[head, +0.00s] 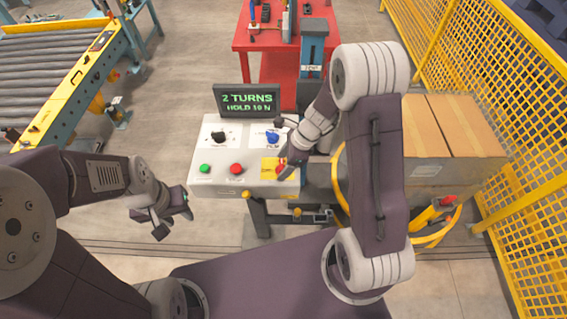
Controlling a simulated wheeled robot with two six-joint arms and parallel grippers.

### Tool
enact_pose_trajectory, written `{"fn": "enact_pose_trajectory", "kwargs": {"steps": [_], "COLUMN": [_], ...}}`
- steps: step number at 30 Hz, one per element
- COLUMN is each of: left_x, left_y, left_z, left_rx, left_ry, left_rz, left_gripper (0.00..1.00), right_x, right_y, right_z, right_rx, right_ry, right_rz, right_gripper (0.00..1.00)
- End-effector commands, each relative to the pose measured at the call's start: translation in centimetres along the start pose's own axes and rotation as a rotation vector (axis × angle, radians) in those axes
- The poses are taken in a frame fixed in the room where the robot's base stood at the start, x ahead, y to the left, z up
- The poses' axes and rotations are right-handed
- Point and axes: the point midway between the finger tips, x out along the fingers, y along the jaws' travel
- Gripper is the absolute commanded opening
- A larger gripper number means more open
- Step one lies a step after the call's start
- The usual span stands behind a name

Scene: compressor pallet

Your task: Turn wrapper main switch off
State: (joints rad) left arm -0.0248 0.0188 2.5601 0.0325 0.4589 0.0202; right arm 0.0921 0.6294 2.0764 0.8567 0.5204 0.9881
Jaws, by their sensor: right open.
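The wrapper control panel (214,178) is a light grey sloped box in the middle of the head view. At its right end is a yellow plate with a red main switch (281,171). My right gripper (284,161) is over this switch, with its fingers around or just above the red handle; whether they touch is hidden by the wrist. It is open. The switch's exact angle is partly hidden. My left gripper (174,216) is open and empty, in the air to the lower left of the panel.
The panel also has a black knob (218,136), a blue knob (272,137), a green button (205,168) and a red button (236,168). A screen (248,102) reads "2 TURNS HOLD 10 N". Cartons (455,125) and a yellow fence (500,150) stand right; a roller conveyor (45,70) left.

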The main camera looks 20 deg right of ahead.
Motion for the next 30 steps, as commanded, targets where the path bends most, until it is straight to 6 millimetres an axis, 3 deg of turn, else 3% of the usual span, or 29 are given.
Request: {"fn": "enact_pose_trajectory", "kwargs": {"steps": [5, 9, 12, 22, 30], "left_x": [0.0, 0.0, 0.0, -0.6, -2.0], "left_y": [0.0, 0.0, 0.0, 0.0, 0.0], "left_z": [0.0, 0.0, 0.0, -0.1, -0.2], "left_rx": [0.0, 0.0, 0.0, 0.0, 0.0], "left_ry": [0.0, 0.0, 0.0, 0.0, 0.0], "left_rz": [0.0, 0.0, 0.0, 0.0, 0.0], "left_gripper": [0.36, 0.36, 0.36, 0.36, 0.36], "right_x": [0.0, 0.0, -0.1, -0.2, -0.3], "right_y": [0.0, 0.0, -0.1, -0.1, -0.3], "right_z": [0.0, 0.0, 0.0, 0.1, 0.2], "right_rx": [0.0, 0.0, 0.0, -0.055, -0.237], "right_ry": [0.0, 0.0, 0.0, -0.001, 0.0], "right_rz": [-0.001, -0.001, -0.002, 0.02, 0.096], "right_gripper": [0.66, 0.27, 0.04, 0.04, 0.04]}}
